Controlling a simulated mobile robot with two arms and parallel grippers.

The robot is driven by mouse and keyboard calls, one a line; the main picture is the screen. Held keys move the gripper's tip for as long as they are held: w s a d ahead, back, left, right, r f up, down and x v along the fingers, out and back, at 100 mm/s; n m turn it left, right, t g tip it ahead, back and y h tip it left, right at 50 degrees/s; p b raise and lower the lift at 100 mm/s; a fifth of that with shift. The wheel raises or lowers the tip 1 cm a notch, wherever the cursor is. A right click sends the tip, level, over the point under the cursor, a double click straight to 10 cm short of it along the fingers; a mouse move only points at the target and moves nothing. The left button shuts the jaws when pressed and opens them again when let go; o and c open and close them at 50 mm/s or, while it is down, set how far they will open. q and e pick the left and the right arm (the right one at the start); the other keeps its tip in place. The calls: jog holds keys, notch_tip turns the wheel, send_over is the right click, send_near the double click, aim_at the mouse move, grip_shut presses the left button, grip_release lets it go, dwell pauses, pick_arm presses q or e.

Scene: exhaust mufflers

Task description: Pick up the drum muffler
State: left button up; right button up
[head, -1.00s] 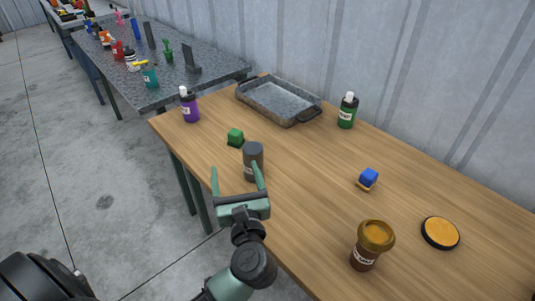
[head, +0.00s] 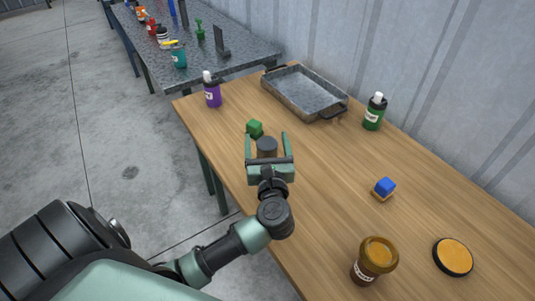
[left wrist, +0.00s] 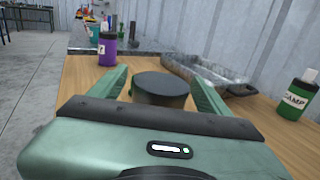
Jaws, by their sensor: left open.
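The drum muffler looks to be the dark grey upright cylinder (head: 267,146) near the left edge of the wooden table. My left gripper (head: 266,140) is open, with one green finger on each side of the cylinder. The left wrist view shows the cylinder's dark top (left wrist: 160,86) between the two fingers (left wrist: 158,80). The gripper body hides the cylinder's lower part, and I cannot tell whether the fingers touch it. My right gripper is in neither view.
A purple bottle (head: 212,92), a metal tray (head: 308,92) and a green bottle (head: 374,112) are farther back.

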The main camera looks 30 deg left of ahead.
pick_arm(q)
jog(key=shift+w+a, duration=0.3)
jog(key=c, duration=1.5)
jog(key=shift+o, duration=0.2)
jog(key=shift+r, duration=0.1)
